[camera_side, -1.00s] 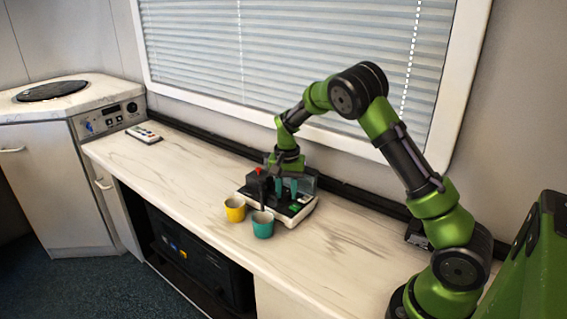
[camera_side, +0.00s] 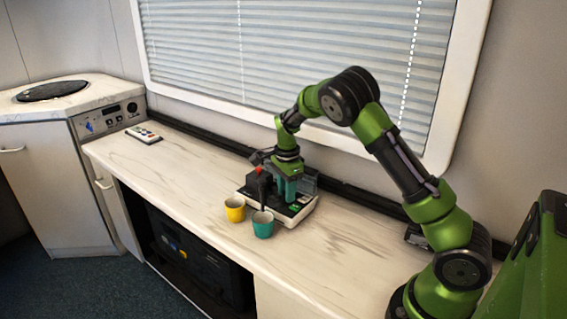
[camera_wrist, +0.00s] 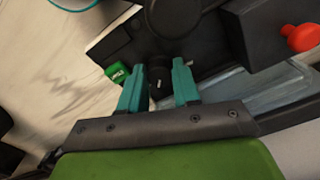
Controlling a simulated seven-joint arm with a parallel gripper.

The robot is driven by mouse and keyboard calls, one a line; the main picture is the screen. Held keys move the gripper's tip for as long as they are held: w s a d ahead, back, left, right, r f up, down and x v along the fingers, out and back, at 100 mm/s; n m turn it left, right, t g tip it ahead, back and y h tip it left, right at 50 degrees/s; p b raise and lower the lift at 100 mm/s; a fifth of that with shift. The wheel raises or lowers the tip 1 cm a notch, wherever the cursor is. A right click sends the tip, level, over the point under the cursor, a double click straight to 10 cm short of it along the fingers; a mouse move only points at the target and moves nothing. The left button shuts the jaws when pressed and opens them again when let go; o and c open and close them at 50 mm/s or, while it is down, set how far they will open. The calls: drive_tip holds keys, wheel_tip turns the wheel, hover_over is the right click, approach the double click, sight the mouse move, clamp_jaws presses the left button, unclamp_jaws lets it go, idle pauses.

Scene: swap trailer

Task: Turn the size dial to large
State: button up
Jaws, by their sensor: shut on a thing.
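The coffee machine (camera_side: 306,211) is a black and white unit on the counter, with a red knob (camera_side: 258,170) that also shows in the wrist view (camera_wrist: 300,37). My gripper (camera_side: 287,192) is down at the machine's top, pointing downward. In the wrist view my gripper's two teal fingers (camera_wrist: 161,78) stand either side of a small dark dial (camera_wrist: 157,88) with a pale mark, and are shut on it. I take this to be the size dial. Its size labels cannot be read. A green button (camera_wrist: 117,71) is just left of the fingers.
A yellow cup (camera_side: 235,209) and a teal cup (camera_side: 263,225) stand in front of the machine. A remote (camera_side: 143,134) lies at the counter's far left. The window blind (camera_side: 300,50) is behind. The counter left of the cups is clear.

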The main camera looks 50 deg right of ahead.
drive_tip(key=shift+m, duration=1.2)
drive_tip(key=o, duration=0.8)
drive_tip(key=shift+c, duration=0.2)
drive_tip(key=shift+r, duration=0.1)
wheel_tip(320, 180, up, 17)
